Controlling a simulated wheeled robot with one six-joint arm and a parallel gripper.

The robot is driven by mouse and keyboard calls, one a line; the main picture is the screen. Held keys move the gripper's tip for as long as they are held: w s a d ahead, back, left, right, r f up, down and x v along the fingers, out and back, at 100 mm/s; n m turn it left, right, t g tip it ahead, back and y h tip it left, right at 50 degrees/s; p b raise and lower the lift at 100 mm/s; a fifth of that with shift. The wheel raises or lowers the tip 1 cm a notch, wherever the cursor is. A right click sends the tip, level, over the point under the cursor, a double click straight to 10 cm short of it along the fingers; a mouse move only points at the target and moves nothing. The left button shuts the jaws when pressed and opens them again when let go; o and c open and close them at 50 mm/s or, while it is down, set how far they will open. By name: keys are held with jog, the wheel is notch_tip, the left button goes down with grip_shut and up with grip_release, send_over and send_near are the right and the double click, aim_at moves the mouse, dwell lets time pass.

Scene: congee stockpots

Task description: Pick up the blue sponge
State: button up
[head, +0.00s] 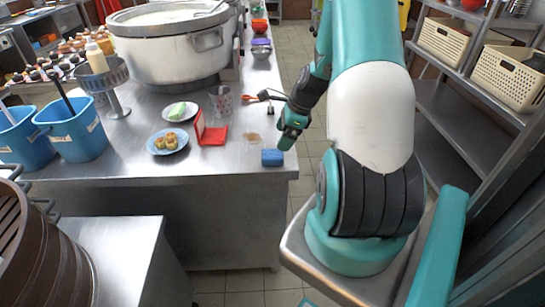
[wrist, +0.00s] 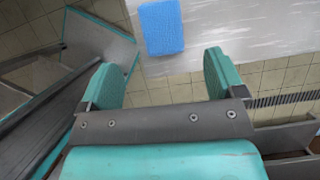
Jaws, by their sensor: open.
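The blue sponge (head: 272,157) lies flat near the right front corner of the steel counter (head: 225,172). In the wrist view the sponge (wrist: 162,27) is at the top centre, beyond the fingertips. My gripper (wrist: 165,64) is open, with nothing between its two teal fingers. The sponge lies ahead of the gap between them, apart from both. In the head view my gripper (head: 287,141) hangs just beyond and to the right of the sponge, near the counter's right edge. Its fingers are hard to make out there.
A brown stain (head: 252,137) lies behind the sponge. A red stand (head: 209,130), a blue plate of food (head: 157,148) and a glass (head: 221,103) are to the left. A large pot (head: 165,58) stands farther back. Tiled floor (head: 305,165) lies right of the counter.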

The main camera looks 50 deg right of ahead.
aim_at(274, 153)
jog(key=x, duration=0.4)
jog(key=p+x, duration=0.1)
jog(key=x, duration=0.3)
jog(key=shift+d+f, duration=0.15)
jog(key=shift+d, duration=0.05)
jog(key=c, duration=1)
notch_tip(274, 153, up, 20)
